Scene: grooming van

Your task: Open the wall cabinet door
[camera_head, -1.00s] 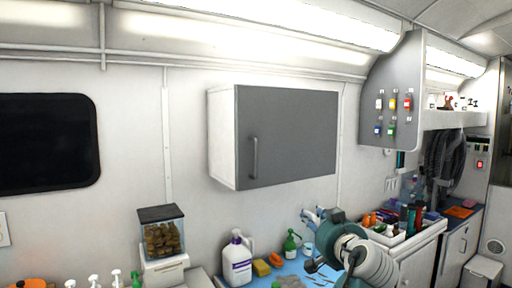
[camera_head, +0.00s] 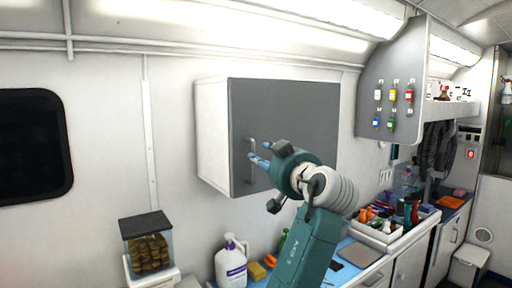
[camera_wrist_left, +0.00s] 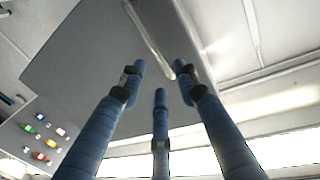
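The wall cabinet (camera_head: 212,130) hangs on the white wall, with white sides and a grey door (camera_head: 300,120). The door looks shut. Its vertical bar handle (camera_head: 251,150) is near the door's left edge. My left gripper (camera_head: 262,160) is just right of the handle's lower part, fingers pointing at it. In the left wrist view, the fingers (camera_wrist_left: 160,75) are spread apart and the handle (camera_wrist_left: 148,38) runs up from between their tips. Nothing is clasped; whether a finger touches the handle I cannot tell. My right gripper is not in view.
Below are a white jug (camera_head: 231,265), a yellow sponge (camera_head: 256,271) and a clear container with brown contents (camera_head: 147,252). A grey panel with coloured tags (camera_head: 393,95) is on the right. A white tray (camera_head: 386,240) of bottles stands on the right counter.

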